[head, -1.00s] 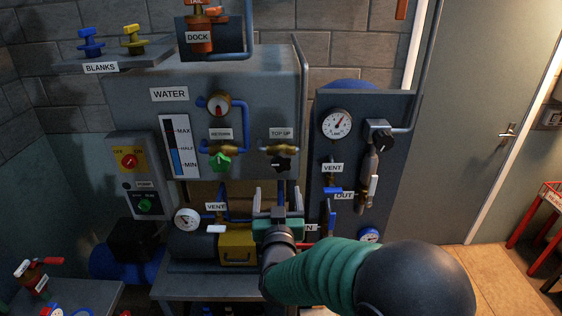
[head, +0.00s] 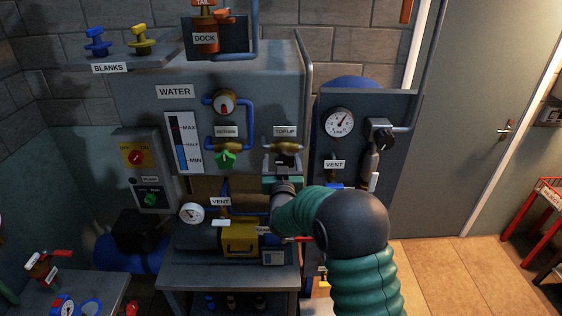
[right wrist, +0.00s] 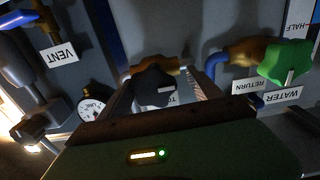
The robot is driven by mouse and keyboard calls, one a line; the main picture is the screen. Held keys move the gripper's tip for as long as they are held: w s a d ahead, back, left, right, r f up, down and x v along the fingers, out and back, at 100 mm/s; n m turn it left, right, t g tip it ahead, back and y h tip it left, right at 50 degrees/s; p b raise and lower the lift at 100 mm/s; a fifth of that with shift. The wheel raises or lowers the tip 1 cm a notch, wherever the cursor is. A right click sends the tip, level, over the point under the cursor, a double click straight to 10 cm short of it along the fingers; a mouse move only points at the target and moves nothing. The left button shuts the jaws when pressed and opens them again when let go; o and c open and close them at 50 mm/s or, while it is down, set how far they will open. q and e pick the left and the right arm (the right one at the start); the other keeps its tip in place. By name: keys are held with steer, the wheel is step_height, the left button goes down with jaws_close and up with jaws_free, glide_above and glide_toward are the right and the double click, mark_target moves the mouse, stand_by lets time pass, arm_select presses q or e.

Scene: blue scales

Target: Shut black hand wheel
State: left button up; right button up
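The black hand wheel (head: 287,159) sits on the brass TOP UP valve at the lower right of the water tank panel. In the head view my right gripper (head: 284,167) is in front of it and hides part of it. In the right wrist view the black wheel (right wrist: 153,88) shows between the two fingers of my right gripper (right wrist: 162,88). The fingers are apart, one on each side of the wheel. I cannot tell whether they touch it. My left gripper is not in view.
The green RETURN wheel (head: 226,159) is close by on the left. Another black knob (head: 380,134) is on the right panel beside a gauge (head: 338,122). A yellow box (head: 240,238) is below.

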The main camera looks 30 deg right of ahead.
steer(key=shift+s+d+f, duration=0.1)
steer(key=shift+s+d, duration=0.1)
steer(key=shift+d, duration=0.5)
steer(key=c, duration=0.7)
steer(key=shift+c, duration=2.3)
steer(key=shift+w+a, duration=0.1)
steer(key=shift+a, duration=0.2)
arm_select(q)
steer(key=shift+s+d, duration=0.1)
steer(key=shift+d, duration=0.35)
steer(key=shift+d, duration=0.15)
arm_select(e)
steer(key=shift+d+f, duration=0.15)
